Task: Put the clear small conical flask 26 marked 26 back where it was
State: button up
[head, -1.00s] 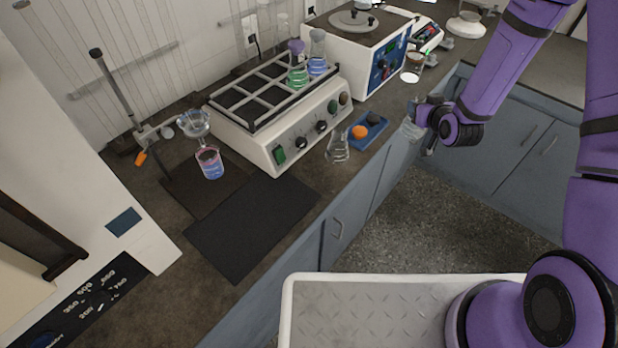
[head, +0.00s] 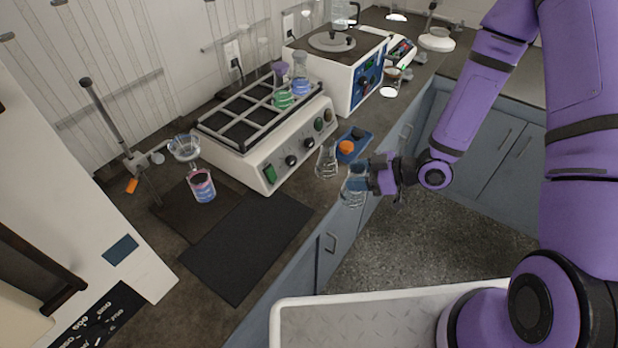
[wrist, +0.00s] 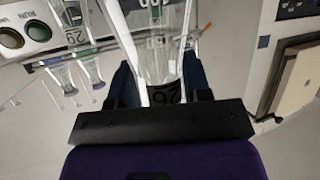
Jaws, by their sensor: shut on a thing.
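My gripper (head: 362,181) is shut on a clear conical flask (head: 352,192), held beyond the front edge of the bench. In the wrist view the flask (wrist: 155,45) stands between the dark fingers (wrist: 160,88), and a dark label reading 26 shows low on it. The flask looks empty. Another clear conical flask (head: 327,162) stands on the bench just left of the held one, in front of the shaker.
A white shaker (head: 270,150) with a rack holds green and blue flasks (head: 300,85). A blue tray (head: 352,146) with an orange object lies close to my gripper. A dark mat (head: 245,240) lies bare. A beaker with pink and blue liquid (head: 202,187) stands under a funnel.

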jog(key=shift+w+d+r+x, duration=0.15)
jog(key=shift+w+x, duration=0.35)
jog(key=shift+x, duration=1.75)
jog(key=shift+w+d+x, duration=0.1)
jog(key=shift+w+x, duration=0.35)
jog(key=shift+x, duration=1.8)
jog(key=shift+w+d+r+x, duration=0.15)
jog(key=shift+w+x, duration=0.35)
jog(key=shift+x, duration=1.75)
jog(key=shift+f, duration=0.15)
jog(key=o, duration=1.2)
jog(key=shift+o, duration=0.2)
jog(key=shift+d, duration=0.25)
jog(key=v, duration=1.1)
jog(key=shift+s+d+r, duration=0.1)
jog(key=shift+d+r, duration=0.1)
jog(key=shift+r, duration=0.1)
